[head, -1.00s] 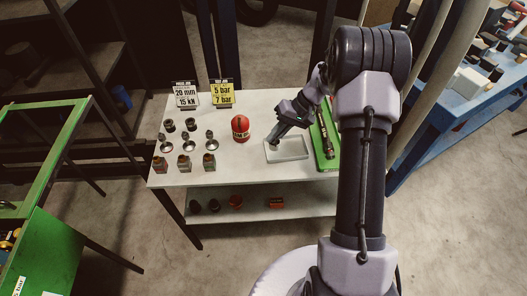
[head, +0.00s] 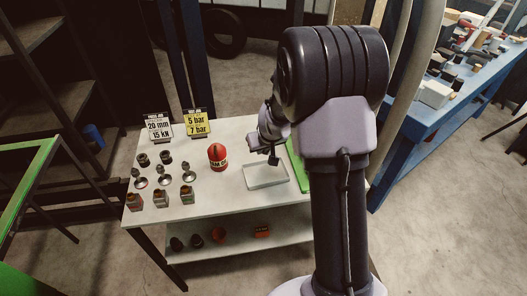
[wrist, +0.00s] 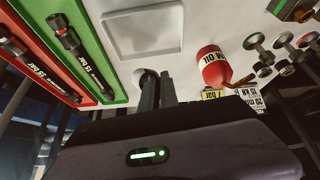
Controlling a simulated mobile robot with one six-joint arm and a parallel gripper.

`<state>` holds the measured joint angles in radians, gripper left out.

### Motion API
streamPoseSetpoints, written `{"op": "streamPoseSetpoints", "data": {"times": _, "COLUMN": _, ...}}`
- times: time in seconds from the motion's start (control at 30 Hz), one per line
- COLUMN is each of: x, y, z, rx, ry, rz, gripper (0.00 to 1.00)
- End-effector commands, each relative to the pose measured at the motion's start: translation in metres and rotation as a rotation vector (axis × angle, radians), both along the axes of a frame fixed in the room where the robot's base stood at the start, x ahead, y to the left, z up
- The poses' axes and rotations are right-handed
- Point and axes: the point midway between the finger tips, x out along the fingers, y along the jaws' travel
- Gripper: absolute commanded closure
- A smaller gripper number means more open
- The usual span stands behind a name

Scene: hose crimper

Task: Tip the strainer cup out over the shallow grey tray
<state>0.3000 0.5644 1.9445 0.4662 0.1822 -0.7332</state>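The shallow grey tray (head: 268,184) lies on the pale table, and it shows empty in the wrist view (wrist: 147,56). In the head view my gripper (head: 270,153) is above the tray's back edge and partly hidden by my arm. I cannot tell the cup's tilt or contents.
A red oil can (head: 217,158) stands left of the tray. Dark cups (head: 166,158), silver dish-shaped parts (head: 163,180) and small square blocks (head: 160,198) stand in rows farther left. A green tray (wrist: 118,90) with a dark tool lies beside the grey tray. Two signs (head: 197,124) stand behind.

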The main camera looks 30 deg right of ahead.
Motion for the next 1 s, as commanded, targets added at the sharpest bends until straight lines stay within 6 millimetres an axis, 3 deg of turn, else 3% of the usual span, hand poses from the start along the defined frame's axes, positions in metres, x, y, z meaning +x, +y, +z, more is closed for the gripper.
{"op": "streamPoseSetpoints", "data": {"times": 0.3, "x": -0.004, "y": 0.006, "z": -0.017, "rx": -0.362, "ry": -0.198, "rz": 0.001, "gripper": 1.00}}
{"op": "streamPoseSetpoints", "data": {"times": 1.0, "x": -0.003, "y": 0.006, "z": -0.030, "rx": -0.773, "ry": -0.427, "rz": 0.000, "gripper": 1.00}}
